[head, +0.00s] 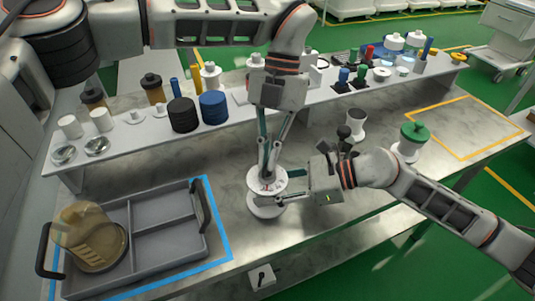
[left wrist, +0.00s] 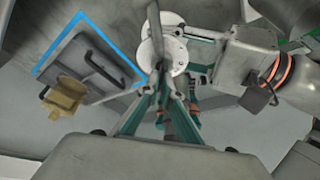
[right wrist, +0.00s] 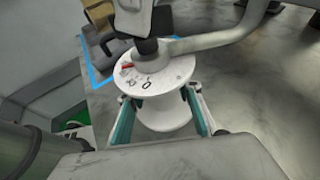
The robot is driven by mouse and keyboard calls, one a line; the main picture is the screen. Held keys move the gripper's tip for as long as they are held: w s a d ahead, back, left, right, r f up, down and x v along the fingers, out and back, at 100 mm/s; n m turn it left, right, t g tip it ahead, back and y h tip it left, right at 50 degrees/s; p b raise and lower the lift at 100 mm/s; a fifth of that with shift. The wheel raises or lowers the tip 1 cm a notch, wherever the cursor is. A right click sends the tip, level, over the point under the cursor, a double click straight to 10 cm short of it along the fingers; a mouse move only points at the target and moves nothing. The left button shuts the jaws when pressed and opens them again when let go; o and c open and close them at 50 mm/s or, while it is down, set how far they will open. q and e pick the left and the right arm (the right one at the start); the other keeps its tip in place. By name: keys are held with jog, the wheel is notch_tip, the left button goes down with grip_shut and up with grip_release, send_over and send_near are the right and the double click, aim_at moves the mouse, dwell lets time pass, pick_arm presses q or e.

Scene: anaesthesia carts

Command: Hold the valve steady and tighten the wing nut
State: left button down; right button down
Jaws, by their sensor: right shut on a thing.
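The valve (head: 267,207) is a white spool-shaped body standing on the grey bench, with a dial face (right wrist: 150,78) bearing a red mark on top. My right gripper (head: 279,199) comes in from the right and is shut on the valve's narrow waist; its two green fingers flank the waist in the right wrist view (right wrist: 160,116). My left gripper (head: 269,166) points down over the valve's top, its fingertips a small gap apart.
A grey divided tray (head: 165,215) with dark handles lies left, inside blue tape, holding a tan round object (head: 92,240). A raised white shelf (head: 225,125) behind carries jars, discs and connectors. A green-topped white spool (head: 411,142) stands right. An orange-taped area (head: 470,128) is empty.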

pick_arm(q)
jog(key=m+y, duration=0.1)
jog(key=m, duration=0.1)
jog(key=m+t, duration=0.1)
jog(key=m, duration=0.2)
jog(key=shift+s+d+m+y, duration=0.1)
jog(key=shift+d+m+y, duration=0.05)
jog(key=shift+m+y, duration=0.2)
dwell(0.5)
jog(key=c, duration=2.2)
grip_release()
jog(key=shift+c, duration=0.2)
